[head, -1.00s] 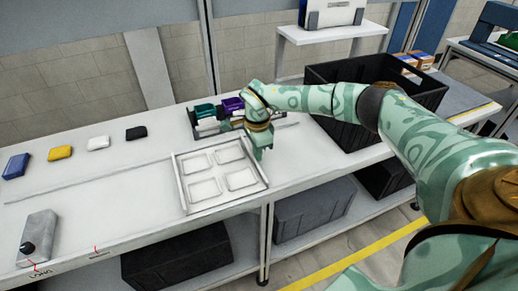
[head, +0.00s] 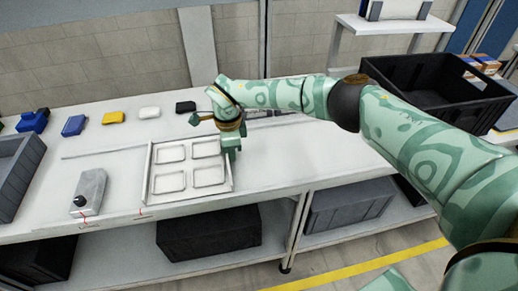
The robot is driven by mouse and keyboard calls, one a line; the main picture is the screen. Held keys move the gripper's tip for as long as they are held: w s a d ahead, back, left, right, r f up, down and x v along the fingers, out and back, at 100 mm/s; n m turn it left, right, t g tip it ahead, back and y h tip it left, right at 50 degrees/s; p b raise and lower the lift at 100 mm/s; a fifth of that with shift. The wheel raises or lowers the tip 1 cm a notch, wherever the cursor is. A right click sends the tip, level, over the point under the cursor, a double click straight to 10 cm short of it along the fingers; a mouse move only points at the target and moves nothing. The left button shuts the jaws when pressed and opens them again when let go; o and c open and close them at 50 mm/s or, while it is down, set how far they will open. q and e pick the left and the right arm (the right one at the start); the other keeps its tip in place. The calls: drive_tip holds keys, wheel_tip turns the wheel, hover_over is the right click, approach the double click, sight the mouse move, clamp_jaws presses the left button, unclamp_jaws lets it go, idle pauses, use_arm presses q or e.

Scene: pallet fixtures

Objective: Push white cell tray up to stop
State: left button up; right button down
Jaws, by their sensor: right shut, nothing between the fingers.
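The white cell tray (head: 188,194), with several shallow square cells, lies flat on the white bench. My right gripper (head: 232,153) is shut and empty, pointing down at the tray's right edge near its back corner. It looks to be against that edge, though contact is hard to confirm. A grey block with a black knob (head: 92,185) stands left of the tray, with a gap of bare bench between. It may be the stop, but I cannot tell. A thin rail (head: 100,152) runs along the bench behind that gap. My left gripper is out of view.
Black (head: 186,107), white (head: 149,113), yellow (head: 113,118) and blue (head: 74,125) pieces line the bench's back. A grey bin (head: 30,165) stands at far left, a black crate (head: 430,80) at right. Bench right of the tray is clear.

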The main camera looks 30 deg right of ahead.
sight(189, 166)
drive_tip(key=w+a+b, duration=0.1)
drive_tip(key=a+b, duration=0.1)
drive_tip(key=a, duration=0.2)
drive_tip(key=w+a+b, duration=0.1)
drive_tip(key=a+b, duration=0.1)
drive_tip(key=a, duration=0.2)
drive_tip(key=w+a+b, duration=0.1)
drive_tip(key=a+b, duration=0.2)
drive_tip(key=a, duration=0.1)
drive_tip(key=shift+a+f, duration=0.1)
drive_tip(key=shift+f, duration=0.25)
drive_tip(key=shift+s+r, duration=0.1)
drive_tip(key=shift+r, duration=0.25)
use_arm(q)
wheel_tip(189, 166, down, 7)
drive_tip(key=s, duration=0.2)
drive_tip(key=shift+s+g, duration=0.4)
use_arm(e)
drive_tip(key=shift+a, duration=0.15)
drive_tip(key=shift+r, duration=0.1)
